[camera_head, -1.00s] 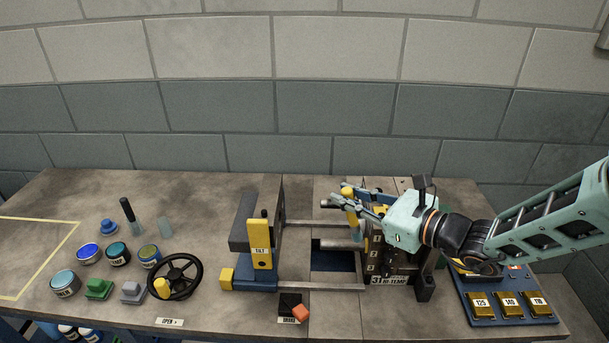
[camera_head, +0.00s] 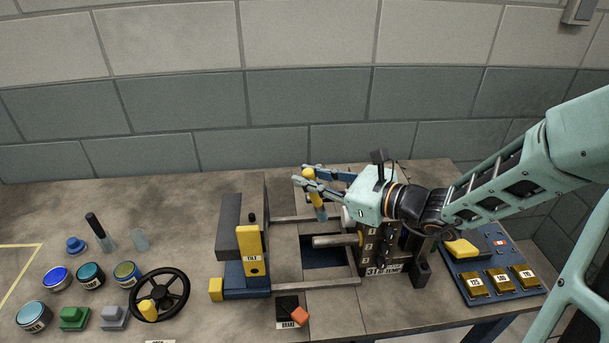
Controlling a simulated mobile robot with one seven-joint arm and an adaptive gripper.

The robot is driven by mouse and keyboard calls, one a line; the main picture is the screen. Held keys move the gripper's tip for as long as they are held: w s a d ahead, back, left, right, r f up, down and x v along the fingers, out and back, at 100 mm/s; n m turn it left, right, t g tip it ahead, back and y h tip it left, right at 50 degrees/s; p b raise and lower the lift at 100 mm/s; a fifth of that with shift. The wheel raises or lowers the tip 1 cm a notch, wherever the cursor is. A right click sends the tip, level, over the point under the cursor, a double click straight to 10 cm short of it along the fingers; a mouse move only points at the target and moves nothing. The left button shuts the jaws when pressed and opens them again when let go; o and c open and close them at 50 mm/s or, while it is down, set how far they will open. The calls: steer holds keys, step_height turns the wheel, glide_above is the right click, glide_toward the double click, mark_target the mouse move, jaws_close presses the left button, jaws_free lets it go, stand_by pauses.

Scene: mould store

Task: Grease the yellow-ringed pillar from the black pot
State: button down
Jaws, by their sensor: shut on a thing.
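My gripper (camera_head: 307,182) is shut on a yellow-handled brush (camera_head: 317,202). The brush hangs down, slightly tilted, with its grey-blue tip lowest. A horizontal grey pillar (camera_head: 333,241) juts left from the dark mould block (camera_head: 382,249), with a yellow ring (camera_head: 361,238) near its root. The brush tip shows just above the pillar's free end, with a small gap in the picture; depth is hard to judge. Several pots stand at the left. The dark-bodied one with teal on top (camera_head: 90,276) looks most like the black pot, but I cannot be sure.
A frame with a yellow TILT post (camera_head: 252,256) stands left of the block. A black handwheel (camera_head: 160,296) and a BRAKE box (camera_head: 287,308) are near the front. A blue tray (camera_head: 505,283) with brass blocks and a yellow pad lies right.

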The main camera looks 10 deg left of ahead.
steer(key=w+d+f+b, duration=0.25)
steer(key=d+f, duration=0.25)
steer(key=d, duration=0.3)
steer(key=s+a+r, duration=0.1)
steer(key=a, duration=0.2)
steer(key=a+r, duration=0.1)
steer(key=a, duration=0.1)
steer(key=s+a+r+p, duration=0.1)
steer(key=a, duration=0.2)
steer(key=shift+s+a+r, duration=0.15)
steer(key=shift+s+a, duration=0.15)
steer(key=shift+d, duration=0.1)
